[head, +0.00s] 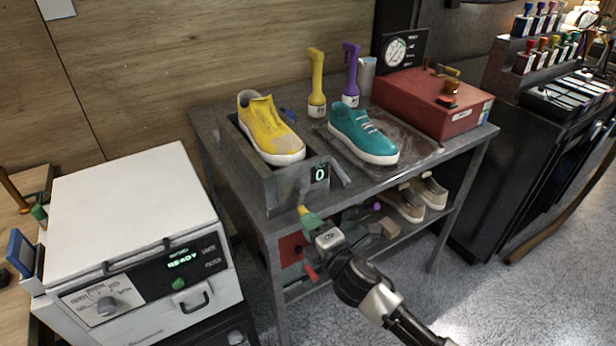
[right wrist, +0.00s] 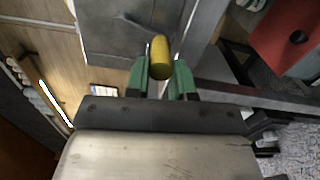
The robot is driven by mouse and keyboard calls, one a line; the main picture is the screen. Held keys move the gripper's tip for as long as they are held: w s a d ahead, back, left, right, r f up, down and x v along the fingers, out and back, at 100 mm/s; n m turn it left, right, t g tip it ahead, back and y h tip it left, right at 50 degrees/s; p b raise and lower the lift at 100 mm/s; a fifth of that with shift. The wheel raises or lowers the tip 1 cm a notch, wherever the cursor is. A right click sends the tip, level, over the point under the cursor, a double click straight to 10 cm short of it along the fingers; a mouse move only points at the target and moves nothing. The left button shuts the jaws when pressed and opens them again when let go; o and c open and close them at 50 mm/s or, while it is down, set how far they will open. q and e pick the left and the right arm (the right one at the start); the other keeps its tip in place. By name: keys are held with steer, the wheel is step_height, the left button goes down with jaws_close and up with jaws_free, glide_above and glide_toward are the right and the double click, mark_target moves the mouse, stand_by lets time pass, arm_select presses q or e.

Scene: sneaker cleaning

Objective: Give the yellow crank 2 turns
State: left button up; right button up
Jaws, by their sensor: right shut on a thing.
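The yellow crank handle (right wrist: 160,58) shows between the green fingertips of my right gripper (right wrist: 160,75) in the right wrist view. In the head view the yellow crank (head: 303,210) pokes out at the front of the grey box (head: 287,190), just above the right gripper (head: 310,222). The right gripper is shut on the crank. A small display (head: 320,174) on the box front reads 0. A yellow sneaker (head: 268,125) sits on top of the box. My left gripper is not in view.
A teal sneaker (head: 362,134) lies on a wet-looking tray (head: 425,150) to the right. A red box (head: 425,100) is at the back right. A white machine (head: 135,215) stands left, its display reading READY. Beige shoes (head: 405,205) are on the lower shelf.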

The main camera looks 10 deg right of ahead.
steer(key=shift+r, duration=0.35)
steer(key=shift+o, duration=0.9)
steer(key=shift+a+r+p, duration=0.5)
steer(key=shift+r, duration=0.05)
steer(key=shift+o, duration=1)
steer(key=shift+s+a+r, duration=0.1)
steer(key=shift+a+r, duration=0.05)
steer(key=shift+a, duration=0.1)
steer(key=shift+s+a+r+p, duration=0.15)
steer(key=shift+a+r+p, duration=0.3)
steer(key=shift+r+p, duration=0.25)
steer(key=shift+c, duration=0.2)
steer(key=shift+s+f, duration=0.1)
steer(key=shift+f, duration=0.05)
steer(key=c, duration=0.3)
steer(key=shift+s+a+r+p, duration=0.15)
steer(key=shift+a+r+p, duration=0.15)
steer(key=shift+r+p, duration=0.4)
steer(key=shift+c, duration=0.2)
